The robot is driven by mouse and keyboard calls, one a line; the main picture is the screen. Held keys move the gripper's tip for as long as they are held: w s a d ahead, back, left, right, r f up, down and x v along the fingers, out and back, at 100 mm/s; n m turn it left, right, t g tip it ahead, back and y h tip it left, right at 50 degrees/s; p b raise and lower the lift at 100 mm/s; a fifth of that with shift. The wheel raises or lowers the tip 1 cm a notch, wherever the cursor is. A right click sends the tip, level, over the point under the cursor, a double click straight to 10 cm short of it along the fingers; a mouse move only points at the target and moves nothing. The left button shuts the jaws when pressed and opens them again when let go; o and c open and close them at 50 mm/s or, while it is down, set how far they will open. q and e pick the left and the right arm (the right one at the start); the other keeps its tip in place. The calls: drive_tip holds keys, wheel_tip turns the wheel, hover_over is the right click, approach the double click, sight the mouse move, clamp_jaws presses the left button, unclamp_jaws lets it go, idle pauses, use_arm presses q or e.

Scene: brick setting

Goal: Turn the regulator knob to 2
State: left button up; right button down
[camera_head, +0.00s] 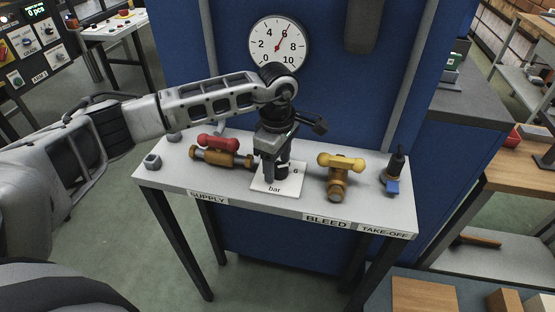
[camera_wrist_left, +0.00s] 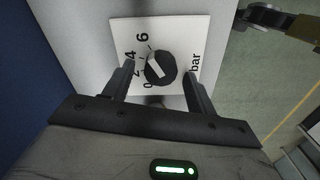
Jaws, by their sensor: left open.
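The regulator knob (camera_wrist_left: 160,69) is round and black with a pale pointer mark, on a white scale plate (camera_wrist_left: 180,32) marked 0, 2, 4, 6 and bar. The mark lies slanted toward the numbered side; its exact reading is too small to tell. My left gripper (camera_wrist_left: 159,72) is open, with one finger on each side of the knob; contact cannot be told. In the head view my left gripper (camera_head: 270,172) comes down over the plate (camera_head: 289,187) and hides the knob. My right gripper is not in view.
A round gauge (camera_head: 278,44) on the blue panel has its needle near 6. A red-handled supply valve (camera_head: 221,152) lies left of the plate, a yellow-handled bleed valve (camera_head: 338,178) right of it. A take-off fitting (camera_head: 394,172) stands at the table's (camera_head: 160,178) right end.

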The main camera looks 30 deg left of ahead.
use_arm(q)
drive_tip(key=c, duration=1)
